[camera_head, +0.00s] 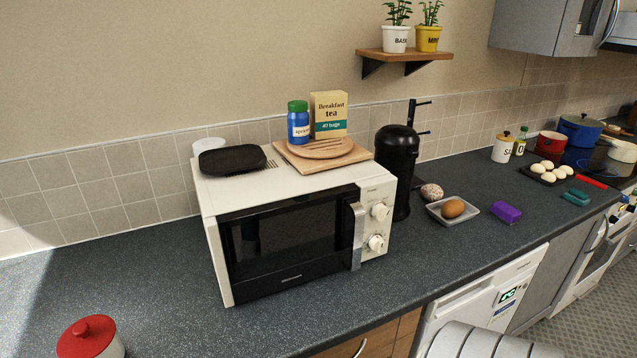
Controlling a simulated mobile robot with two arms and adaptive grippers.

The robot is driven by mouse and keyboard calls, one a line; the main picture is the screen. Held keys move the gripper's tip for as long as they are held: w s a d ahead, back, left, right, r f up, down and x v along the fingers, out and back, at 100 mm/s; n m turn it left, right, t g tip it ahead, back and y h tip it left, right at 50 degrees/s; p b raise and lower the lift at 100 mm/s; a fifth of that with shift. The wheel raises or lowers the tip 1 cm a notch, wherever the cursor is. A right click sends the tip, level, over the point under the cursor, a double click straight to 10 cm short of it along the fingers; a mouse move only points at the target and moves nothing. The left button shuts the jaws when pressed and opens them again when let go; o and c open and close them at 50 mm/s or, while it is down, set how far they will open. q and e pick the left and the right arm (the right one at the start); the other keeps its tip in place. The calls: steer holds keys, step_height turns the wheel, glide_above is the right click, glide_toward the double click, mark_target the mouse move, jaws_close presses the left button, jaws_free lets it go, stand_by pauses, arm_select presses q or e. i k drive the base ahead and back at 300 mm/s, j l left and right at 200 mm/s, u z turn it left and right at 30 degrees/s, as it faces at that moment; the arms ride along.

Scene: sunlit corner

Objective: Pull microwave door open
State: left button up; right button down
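The white microwave (212,238) stands on the dark speckled counter with its front turned toward me and a little to the right. Its dark glass door (290,238) looks shut, flush with the body. A silver vertical handle (357,236) runs along the door's right edge. Two round knobs sit on the white panel right of the handle, an upper knob (380,211) and a lower knob (376,243). Neither of my grippers shows in the head view.
A black pan (232,158), wooden boards (318,148), a blue jar (298,125) and a tea box (328,115) sit on top. A black appliance (397,165) stands close right. A red-lidded pot (88,338) is front left. The counter (170,290) before the door is clear.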

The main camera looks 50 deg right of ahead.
mark_target(260, 251)
steer(key=l+z, duration=0.1)
steer(key=z, duration=0.85)
steer(key=i+z, duration=0.15)
steer(key=z, duration=0.3)
